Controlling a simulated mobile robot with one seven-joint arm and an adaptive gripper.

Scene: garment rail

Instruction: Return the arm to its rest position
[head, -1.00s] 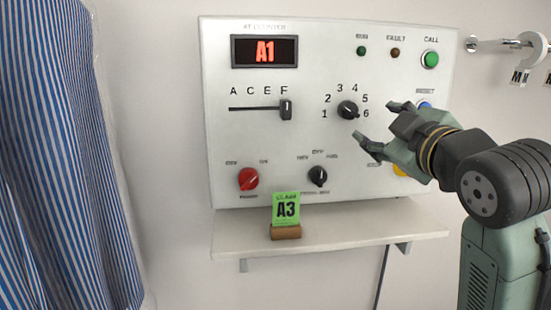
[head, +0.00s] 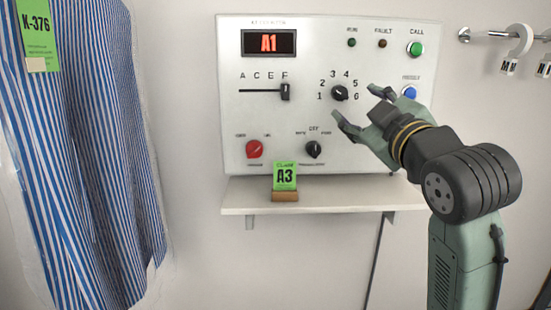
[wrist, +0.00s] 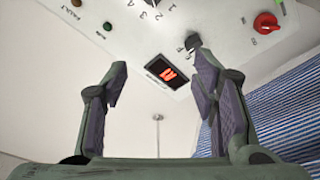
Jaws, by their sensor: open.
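My gripper (head: 354,108) is open and empty in the head view, in front of the right part of a white control panel (head: 230,120). Its fingers point up and left toward the numbered rotary knob (head: 340,93), and I cannot tell the exact gap to the panel. In the wrist view, my gripper (wrist: 160,85) shows its two fingers wide apart with nothing between them. The panel's red display (head: 268,43) reads A1. The slider (head: 285,91) stands at F. My forearm hides the panel's lower right part.
A bagged striped garment (head: 95,150) with a K-376 tag (head: 37,35) hangs at left. A rail with white hooks (head: 520,42) is at upper right.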

